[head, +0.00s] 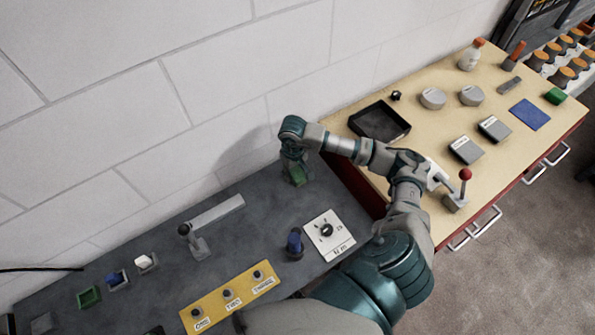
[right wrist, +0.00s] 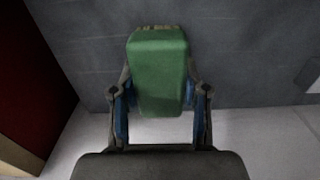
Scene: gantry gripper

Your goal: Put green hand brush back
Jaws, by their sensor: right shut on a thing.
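The green hand brush (right wrist: 158,70) is between the two fingers of my right gripper (right wrist: 160,100) in the right wrist view, with its tan bristle end at the far side. In the head view, my right gripper (head: 297,172) is low over the back right part of the dark grey table, near the wall. A green part of the brush (head: 299,177) shows below the gripper there. I cannot tell if the brush touches the table. My left gripper is not in view.
The dark table (head: 265,205) holds a grey lever (head: 212,214), a blue knob (head: 294,243), a white dial plate (head: 329,236) and a yellow button panel (head: 230,298). The wooden workbench (head: 440,110) at the right carries a black tray (head: 379,121) and a red-knobbed lever (head: 458,190).

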